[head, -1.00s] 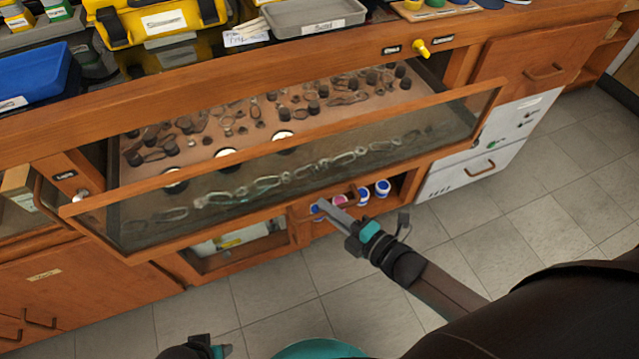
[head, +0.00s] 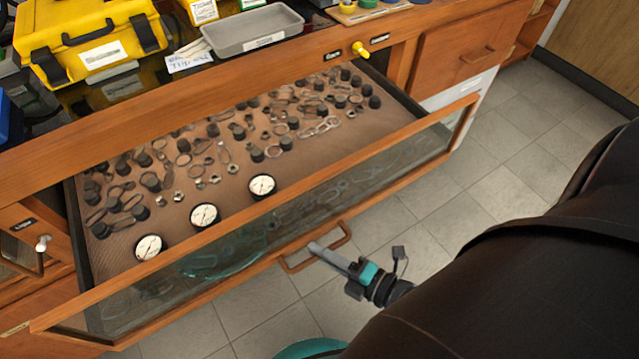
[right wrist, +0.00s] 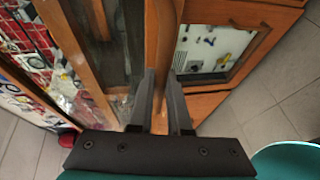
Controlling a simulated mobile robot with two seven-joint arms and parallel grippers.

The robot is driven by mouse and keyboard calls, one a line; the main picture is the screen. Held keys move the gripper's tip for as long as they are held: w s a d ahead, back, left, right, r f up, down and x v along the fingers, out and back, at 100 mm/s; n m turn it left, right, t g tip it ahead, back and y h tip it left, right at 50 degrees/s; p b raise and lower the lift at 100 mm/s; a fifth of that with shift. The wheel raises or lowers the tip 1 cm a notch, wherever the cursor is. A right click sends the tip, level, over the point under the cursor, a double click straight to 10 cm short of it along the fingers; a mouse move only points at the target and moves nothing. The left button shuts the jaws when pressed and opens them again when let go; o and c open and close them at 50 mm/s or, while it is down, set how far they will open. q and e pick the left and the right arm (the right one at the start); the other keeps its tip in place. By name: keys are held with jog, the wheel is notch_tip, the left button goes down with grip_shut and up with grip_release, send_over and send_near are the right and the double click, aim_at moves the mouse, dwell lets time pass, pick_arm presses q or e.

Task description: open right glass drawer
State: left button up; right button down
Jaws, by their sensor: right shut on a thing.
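The right glass drawer (head: 365,156) is pulled well out of the bench in the head view, with its wood-framed glass front tilted across the picture. Inside lie several dark fittings and metal links, and three white dial gauges (head: 205,215) near the front. A wooden loop handle (head: 297,267) sits low on the drawer front. My right gripper (head: 316,248) is shut on this handle. In the right wrist view, the handle bar (right wrist: 163,55) runs between the two fingers (right wrist: 160,95). My left gripper is out of view.
A grey tray (head: 253,45) and yellow cases (head: 88,40) stand on the bench top. A yellow knob (head: 360,49) and a white knob (head: 42,243) sit on the bench front. The tiled floor (head: 500,170) is clear to the right.

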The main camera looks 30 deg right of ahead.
jog(key=c, duration=0.9)
grip_release()
jog(key=shift+o, duration=0.2)
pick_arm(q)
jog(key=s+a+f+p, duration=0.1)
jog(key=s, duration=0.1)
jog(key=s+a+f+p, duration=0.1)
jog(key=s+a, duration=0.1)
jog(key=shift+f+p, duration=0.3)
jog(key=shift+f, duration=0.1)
pick_arm(e)
jog(key=v, duration=1.5)
